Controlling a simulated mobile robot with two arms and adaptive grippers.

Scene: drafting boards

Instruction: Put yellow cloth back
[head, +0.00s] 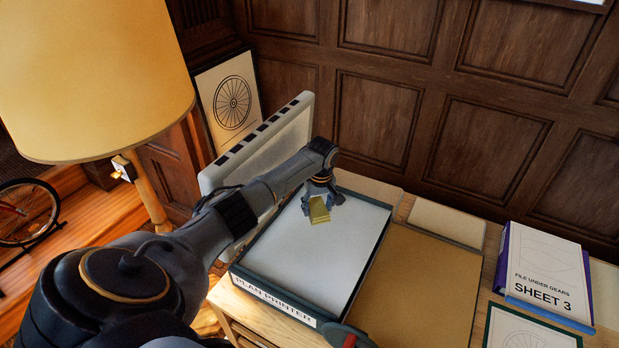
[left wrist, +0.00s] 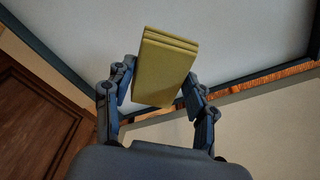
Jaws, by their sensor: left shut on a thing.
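The yellow cloth (head: 319,210) is a small folded block with stacked layers, and its layered edge shows in the left wrist view (left wrist: 165,66). My left gripper (head: 319,196) is shut on it, with one finger on each side. It holds the cloth over the upper part of the white surface of the plan printer (head: 279,304). I cannot tell whether the cloth touches that surface. My right gripper is not in view.
The printer's grey lid (head: 262,141) stands raised behind my left arm. A brown board (head: 420,290) lies right of the printer, with a beige pad (head: 447,224) behind it. A large lamp (head: 90,75) is at the left.

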